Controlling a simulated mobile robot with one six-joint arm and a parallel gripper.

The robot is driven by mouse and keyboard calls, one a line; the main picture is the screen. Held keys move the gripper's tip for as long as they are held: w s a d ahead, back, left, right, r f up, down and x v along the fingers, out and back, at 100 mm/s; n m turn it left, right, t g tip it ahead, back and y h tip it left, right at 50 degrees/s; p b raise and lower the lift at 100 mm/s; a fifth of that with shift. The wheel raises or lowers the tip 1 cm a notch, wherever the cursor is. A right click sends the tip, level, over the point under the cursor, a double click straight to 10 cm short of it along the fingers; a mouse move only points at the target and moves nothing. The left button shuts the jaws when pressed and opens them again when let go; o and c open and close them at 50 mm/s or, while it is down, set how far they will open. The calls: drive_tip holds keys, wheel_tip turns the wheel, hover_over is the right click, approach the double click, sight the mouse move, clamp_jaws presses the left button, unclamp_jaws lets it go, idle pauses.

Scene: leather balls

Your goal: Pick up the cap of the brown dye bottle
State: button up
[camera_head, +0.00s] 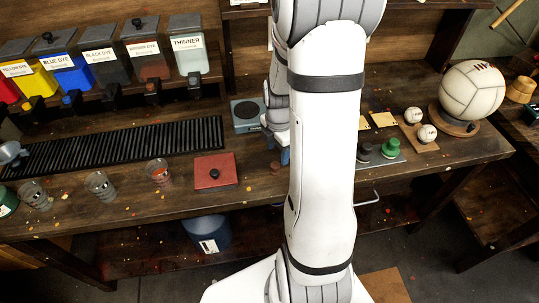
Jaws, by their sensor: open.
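The container labelled brown dye (150,60) stands on the rack at the upper left, between black dye and thinner. A dark knob (137,23) shows at its top. A small brown round piece (275,168) lies on the bench just left of my gripper; I cannot tell whether it is the cap or a small bottle. My gripper (284,157) is low over the bench in the middle, largely hidden behind my white arm. It is open, and I see nothing held in it.
A red box (215,171) with a black knob sits left of my gripper. A grey scale (248,114) stands behind. Several glasses (100,185) line the front left. Black and green stamps (390,147), balls (428,133) and a large ball (472,90) are at right.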

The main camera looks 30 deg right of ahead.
sight(275, 164)
drive_tip(key=shift+d+f+n, duration=0.25)
drive_tip(key=shift+f+n, duration=0.05)
drive_tip(key=shift+f, duration=0.2)
drive_tip(key=shift+w+a+f+p, duration=0.15)
drive_tip(key=shift+f+p, duration=0.2)
drive_tip(key=shift+f, duration=0.85)
drive_tip(key=shift+w+a+f+p, duration=0.1)
drive_tip(key=shift+f+p, duration=0.2)
drive_tip(key=shift+f, duration=0.9)
drive_tip(key=shift+w+a+f+p, duration=0.15)
drive_tip(key=shift+f+p, duration=0.2)
drive_tip(key=shift+f, duration=0.85)
drive_tip(key=shift+c, duration=0.6)
drive_tip(key=c, duration=0.9)
drive_tip(key=shift+r, duration=0.1)
drive_tip(key=shift+c, duration=0.2)
